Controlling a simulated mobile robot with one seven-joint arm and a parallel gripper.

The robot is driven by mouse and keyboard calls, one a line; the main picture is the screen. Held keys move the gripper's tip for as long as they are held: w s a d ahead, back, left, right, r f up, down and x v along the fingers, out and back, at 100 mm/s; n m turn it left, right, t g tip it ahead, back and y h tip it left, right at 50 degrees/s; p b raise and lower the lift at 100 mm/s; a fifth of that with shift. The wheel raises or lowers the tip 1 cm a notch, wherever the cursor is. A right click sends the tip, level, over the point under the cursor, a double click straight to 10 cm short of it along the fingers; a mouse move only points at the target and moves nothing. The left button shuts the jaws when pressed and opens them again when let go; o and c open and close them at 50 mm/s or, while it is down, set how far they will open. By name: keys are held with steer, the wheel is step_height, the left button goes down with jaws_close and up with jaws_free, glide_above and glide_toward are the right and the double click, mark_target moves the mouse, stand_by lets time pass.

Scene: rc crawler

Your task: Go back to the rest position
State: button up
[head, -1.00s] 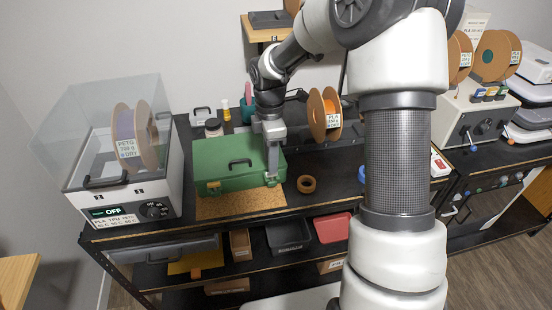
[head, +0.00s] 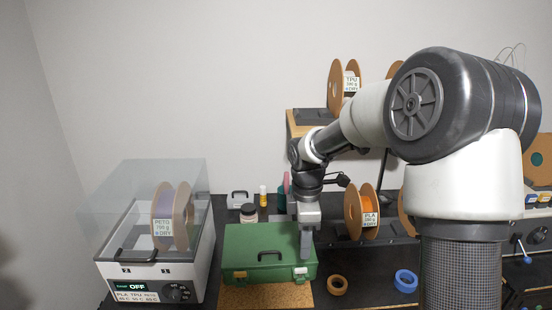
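My gripper (head: 305,246) points down at the right part of the green toolbox (head: 240,262), by its front right latch. Its fingers show edge-on as one dark shape, so I cannot tell whether they are open or shut, or whether they touch the box. The toolbox lid is closed, with a dark handle on top. My arm reaches in from the right side of the head view and hides part of the bench behind it.
A filament dryer (head: 150,265) with a clear lid and a PETG spool (head: 180,215) stands at left. An orange PLA spool (head: 369,212) is right of my gripper. A brown tape roll (head: 337,285) and a blue roll (head: 405,281) lie at front right. A shelf (head: 300,124) with a TPU spool (head: 336,88) is above.

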steer(key=s+d+r+m+t+h, duration=0.1)
steer(key=s+d+r+m+t, duration=0.2)
steer(key=s+r+m, duration=0.85)
steer(key=s+r+m+t, duration=0.1)
steer(key=s+r+m, duration=0.1)
steer(key=s, duration=0.4)
steer(key=s+d+r+m+t+y, duration=0.1)
steer(key=s+r+m, duration=0.1)
steer(key=s+m, duration=0.2)
steer(key=shift+s+r, duration=0.4)
steer(key=shift+s, duration=0.8)
